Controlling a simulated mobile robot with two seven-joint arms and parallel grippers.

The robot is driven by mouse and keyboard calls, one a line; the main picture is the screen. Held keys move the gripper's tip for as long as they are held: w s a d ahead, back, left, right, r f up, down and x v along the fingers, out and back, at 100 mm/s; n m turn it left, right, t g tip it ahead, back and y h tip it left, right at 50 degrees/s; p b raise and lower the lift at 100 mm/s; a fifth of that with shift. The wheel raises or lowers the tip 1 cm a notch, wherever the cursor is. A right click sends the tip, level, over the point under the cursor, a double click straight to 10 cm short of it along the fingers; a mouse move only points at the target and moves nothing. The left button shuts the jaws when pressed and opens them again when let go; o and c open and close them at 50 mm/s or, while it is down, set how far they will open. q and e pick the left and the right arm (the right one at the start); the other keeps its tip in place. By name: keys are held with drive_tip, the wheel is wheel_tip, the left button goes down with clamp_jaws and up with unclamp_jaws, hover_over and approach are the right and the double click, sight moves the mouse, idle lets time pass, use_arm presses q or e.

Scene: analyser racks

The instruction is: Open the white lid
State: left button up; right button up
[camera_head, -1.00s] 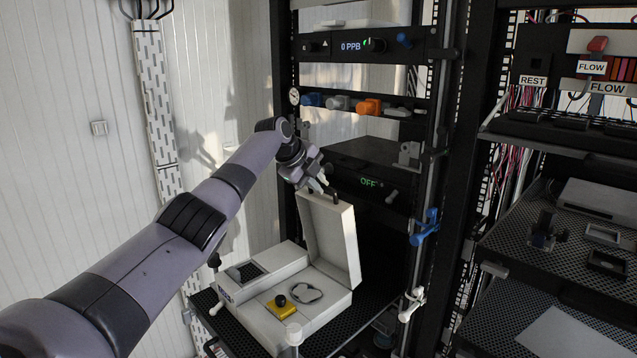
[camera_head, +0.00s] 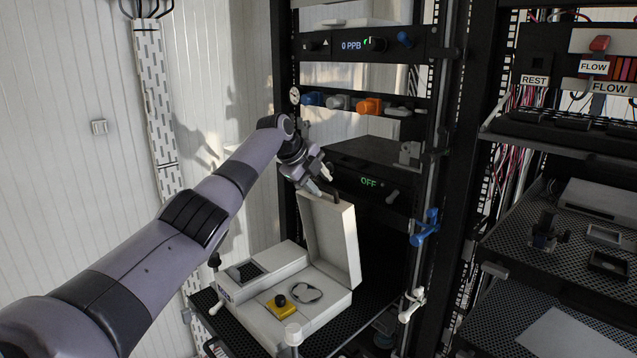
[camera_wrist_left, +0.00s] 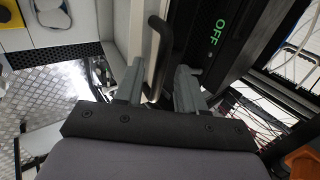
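The white lid (camera_head: 328,238) stands raised, nearly upright, at the back of the white box-shaped analyser (camera_head: 262,312). Its black handle (camera_head: 337,197) is at the lid's top edge. My left gripper (camera_head: 321,180) is at that top edge, just left of the handle in the head view. In the left wrist view the black handle (camera_wrist_left: 160,60) lies between the two spread fingers of my left gripper (camera_wrist_left: 158,84), with gaps visible on both sides. The lid's edge also shows there, partly hidden by a finger. My right gripper is not in view.
Inside the analyser are a yellow block with a black knob (camera_head: 281,305) and a round ring-like part (camera_head: 307,291). A black panel reading OFF (camera_head: 369,182) is close behind the gripper. Blue (camera_head: 424,228) and white (camera_head: 411,304) clamps sit on the rack post at the right.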

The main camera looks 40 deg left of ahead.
use_arm(q)
drive_tip(key=b+v, duration=0.1)
drive_tip(key=v, duration=0.6)
drive_tip(key=shift+b, duration=0.3)
idle(0.4)
